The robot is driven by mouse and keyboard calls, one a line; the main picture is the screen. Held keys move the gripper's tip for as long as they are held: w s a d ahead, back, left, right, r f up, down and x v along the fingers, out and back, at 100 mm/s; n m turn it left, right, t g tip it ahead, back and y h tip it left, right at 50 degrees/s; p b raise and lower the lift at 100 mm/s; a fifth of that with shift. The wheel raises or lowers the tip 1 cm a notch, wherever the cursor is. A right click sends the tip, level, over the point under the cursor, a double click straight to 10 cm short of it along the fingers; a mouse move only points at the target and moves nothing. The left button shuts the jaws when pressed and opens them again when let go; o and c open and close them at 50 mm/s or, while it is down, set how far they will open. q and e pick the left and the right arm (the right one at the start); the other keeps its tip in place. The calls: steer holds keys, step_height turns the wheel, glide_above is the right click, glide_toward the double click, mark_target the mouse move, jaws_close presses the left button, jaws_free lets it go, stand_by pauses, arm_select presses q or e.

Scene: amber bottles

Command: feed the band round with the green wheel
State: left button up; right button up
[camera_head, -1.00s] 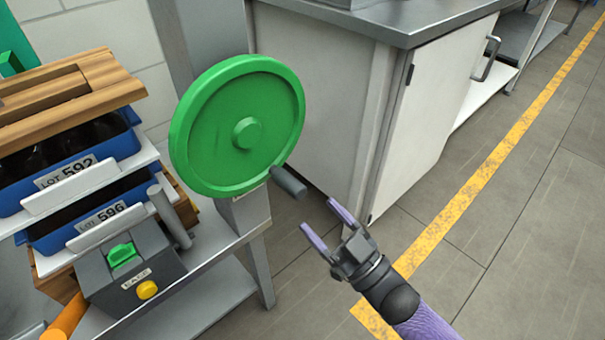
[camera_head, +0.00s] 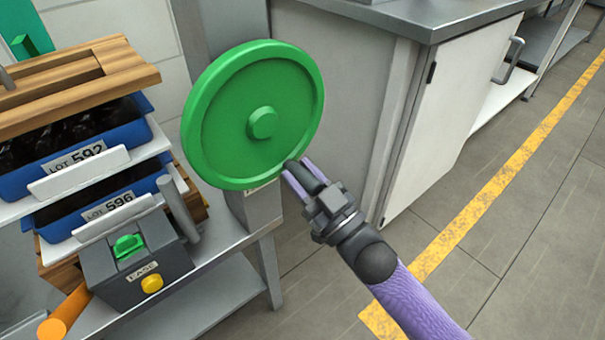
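The green wheel (camera_head: 228,117) stands upright on a grey post in the camera_head view, with a round hub at its centre. Its dark grey crank handle (camera_head: 308,178) sticks out from the lower right of the rim. My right gripper (camera_head: 302,172) is at the handle, with its purple fingers on either side of it. The fingers lie close along the handle; whether they press on it is hard to tell. The band is not clearly visible. My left gripper is not in view.
At left, blue trays of dark bottles labelled LOT 592 (camera_head: 75,157) and LOT 596 (camera_head: 107,207) are stacked under a wooden frame (camera_head: 75,85). A grey box with a green switch and yellow button (camera_head: 152,284) sits below. A white cabinet (camera_head: 445,110) stands behind; open floor lies right.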

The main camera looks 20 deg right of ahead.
jaws_close()
stand_by(1.0)
